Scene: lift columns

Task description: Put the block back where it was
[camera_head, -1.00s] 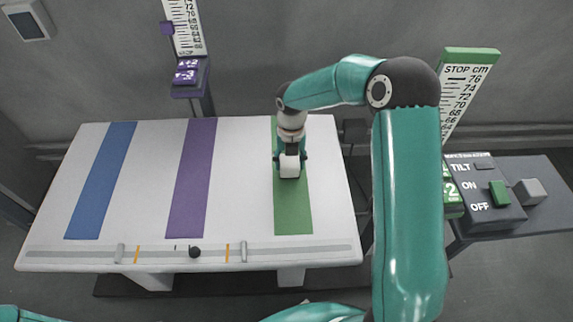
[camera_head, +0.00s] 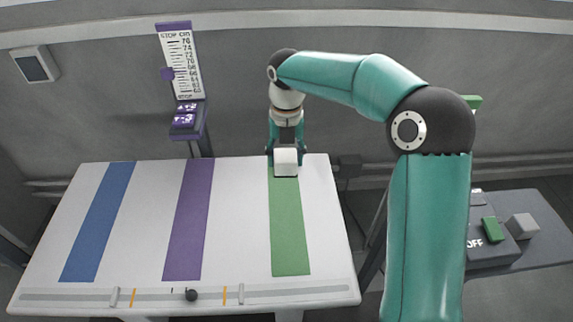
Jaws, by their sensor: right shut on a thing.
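My right gripper (camera_head: 286,150) is shut on a white block (camera_head: 286,162) at the far end of the green stripe (camera_head: 289,230). The block overlaps the far edge of the white table (camera_head: 237,230) in the picture. I cannot tell how high the block is above the table. The gripper points down, with one finger on each side of the block. My left gripper is not in view.
The table also has a blue stripe (camera_head: 98,225) and a purple stripe (camera_head: 188,230). A black ball (camera_head: 191,295) sits on the front rail. A purple scale (camera_head: 181,65) stands behind. A switch box (camera_head: 487,245) and a grey block (camera_head: 521,226) are at right, partly behind my arm.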

